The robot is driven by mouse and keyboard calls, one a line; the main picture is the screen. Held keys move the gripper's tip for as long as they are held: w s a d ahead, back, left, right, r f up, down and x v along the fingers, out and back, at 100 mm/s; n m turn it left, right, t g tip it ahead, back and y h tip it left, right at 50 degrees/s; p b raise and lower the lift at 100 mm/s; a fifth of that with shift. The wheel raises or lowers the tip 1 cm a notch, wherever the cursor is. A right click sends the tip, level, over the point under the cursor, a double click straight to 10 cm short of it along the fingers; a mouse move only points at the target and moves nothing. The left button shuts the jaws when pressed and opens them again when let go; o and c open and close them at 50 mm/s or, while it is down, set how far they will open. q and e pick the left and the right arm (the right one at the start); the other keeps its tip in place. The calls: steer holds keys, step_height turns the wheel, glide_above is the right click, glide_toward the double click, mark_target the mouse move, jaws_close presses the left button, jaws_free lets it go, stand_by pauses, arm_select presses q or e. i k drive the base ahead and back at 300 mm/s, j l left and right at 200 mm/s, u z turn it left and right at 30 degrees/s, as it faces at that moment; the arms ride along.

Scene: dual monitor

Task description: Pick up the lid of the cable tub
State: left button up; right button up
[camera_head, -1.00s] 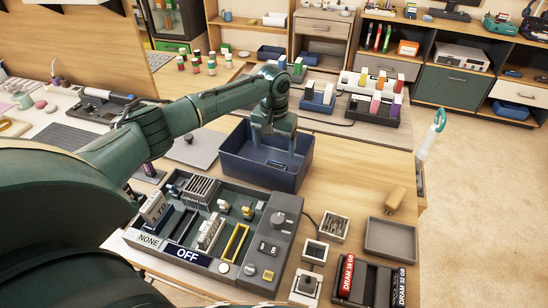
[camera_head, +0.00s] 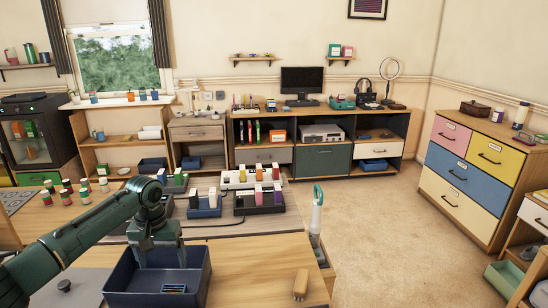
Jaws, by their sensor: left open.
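A dark blue open tub (camera_head: 197,293) stands on the wooden bench at the bottom left of the head view. A flat grey panel with a small dark knob (camera_head: 64,285) lies on the bench to its left, cut by the frame's bottom edge; it looks like a lid. My left gripper (camera_head: 161,264) points down over the tub, its fingers spread and their tips reaching inside the rim. A small dark blue striped item (camera_head: 174,288) shows inside the tub, below the fingers; I cannot tell whether they touch it. My right gripper is out of view.
Racks with coloured blocks (camera_head: 258,201) stand behind the tub on a grey mat. Several small bottles (camera_head: 66,190) stand at the left.

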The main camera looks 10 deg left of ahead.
mark_target(74, 288)
steer(key=k, duration=0.95)
